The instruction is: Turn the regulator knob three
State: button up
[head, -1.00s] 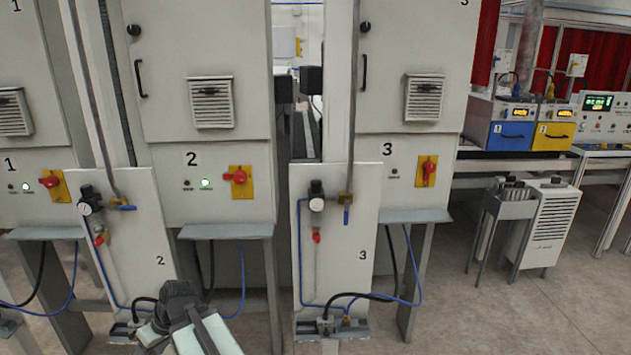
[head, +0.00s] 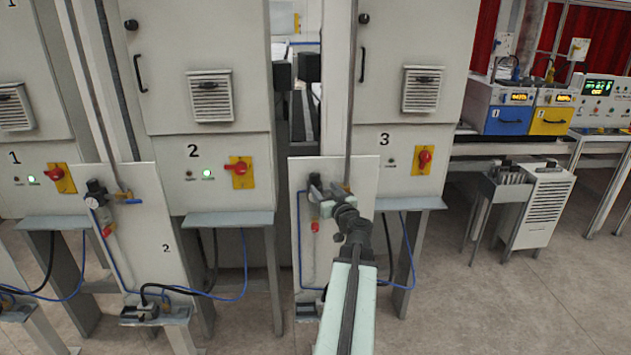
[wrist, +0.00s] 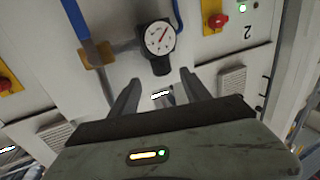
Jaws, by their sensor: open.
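The number three regulator is on the white panel (head: 365,180) below cabinet three. In the head view its black knob (head: 315,180) shows just above my gripper (head: 322,192), which hides most of the regulator. In the wrist view, which is upside down, the regulator's round white gauge (wrist: 160,38) is seen face on. The black knob (wrist: 161,66) points down in that picture, towards the gap between the fingertips. My gripper (wrist: 161,78) is open, one finger to each side of the knob's line. I see no contact; the remaining distance is hard to tell.
A blue valve handle (wrist: 76,18) and brass fitting (wrist: 97,54) are beside the regulator. A red switch (head: 424,160) on yellow is to the right. Panel two's regulator (head: 95,195) is at left. Blue hoses (head: 402,275) hang below; open floor lies at right.

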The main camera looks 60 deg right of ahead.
aim_at(317, 181)
jog(key=x, duration=0.7)
grip_shut()
jog(key=shift+s+d+n+t+y, duration=0.15)
jog(key=shift+n+t+y, duration=0.15)
jog(key=shift+n+y, duration=0.15)
jog(key=shift+n+t+y, duration=0.35)
jog(key=shift+t+y, duration=0.05)
jog(key=shift+y, duration=0.15)
grip_release()
jog(key=shift+a, duration=0.25)
